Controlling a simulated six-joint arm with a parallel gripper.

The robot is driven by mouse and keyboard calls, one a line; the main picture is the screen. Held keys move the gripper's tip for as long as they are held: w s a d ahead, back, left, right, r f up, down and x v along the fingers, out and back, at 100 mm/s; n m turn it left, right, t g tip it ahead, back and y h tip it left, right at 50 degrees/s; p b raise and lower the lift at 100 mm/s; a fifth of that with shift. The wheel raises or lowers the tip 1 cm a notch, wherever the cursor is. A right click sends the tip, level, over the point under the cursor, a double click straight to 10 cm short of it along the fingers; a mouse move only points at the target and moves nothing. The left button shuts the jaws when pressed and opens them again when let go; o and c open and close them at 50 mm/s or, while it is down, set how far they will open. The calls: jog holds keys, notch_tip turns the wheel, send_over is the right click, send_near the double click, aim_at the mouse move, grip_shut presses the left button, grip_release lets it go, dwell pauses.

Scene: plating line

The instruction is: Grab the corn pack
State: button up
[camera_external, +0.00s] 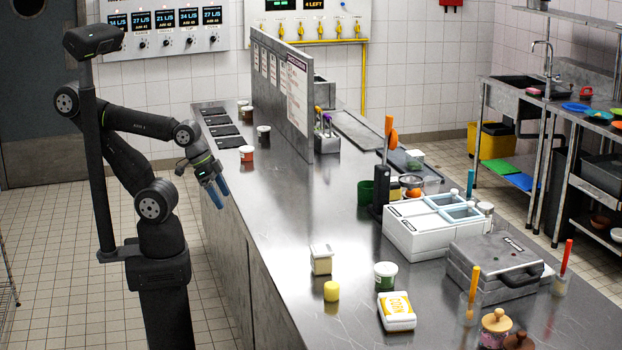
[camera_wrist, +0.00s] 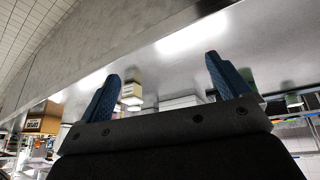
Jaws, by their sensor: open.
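The corn pack (camera_external: 397,311) is a white and yellow pack lying on the steel counter near its front, in the lower middle of the external view. My gripper (camera_external: 216,194) has blue fingers and hangs over the left edge of the counter, far up and left of the pack. In the wrist view my gripper (camera_wrist: 164,80) is open, with the two blue fingertips wide apart and nothing between them. I cannot make out the corn pack in the wrist view.
Near the pack stand a green-labelled tub (camera_external: 385,276), a yellow cylinder (camera_external: 331,291) and a clear-lidded container (camera_external: 321,259). A grey press (camera_external: 495,268) and a white bin unit (camera_external: 437,226) stand to the right. The counter's left middle (camera_external: 270,205) is clear.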

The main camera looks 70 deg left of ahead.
jog(key=w+d+r+n+g, duration=0.1)
jog(key=w+d+r+n, duration=0.2)
jog(key=w+d+r, duration=0.35)
jog(key=w+d+r+n+g+h, duration=0.1)
jog(key=w+d+r+n, duration=0.3)
jog(key=w+d, duration=0.55)
jog(key=w+d+r+n+g, duration=0.1)
jog(key=w+d+r+n, duration=0.2)
jog(key=w+d+r, duration=0.35)
jog(key=n+g+h, duration=0.1)
jog(key=n+g, duration=0.2)
jog(key=n, duration=0.6)
send_over(397, 305)
jog(key=w+a, duration=0.2)
jog(key=a, duration=0.4)
notch_tip(397, 305, down, 13)
jog(key=x, duration=1.2)
jog(key=shift+d+f, duration=0.1)
jog(key=shift+d, duration=0.15)
jog(key=shift+a+x, duration=0.2)
jog(key=shift+x, duration=1.1)
jog(key=shift+a+x, duration=0.2)
jog(key=shift+x, duration=1.15)
jog(key=shift+s+f, duration=0.1)
jog(key=shift+s, duration=0.05)
jog(key=c, duration=1.3)
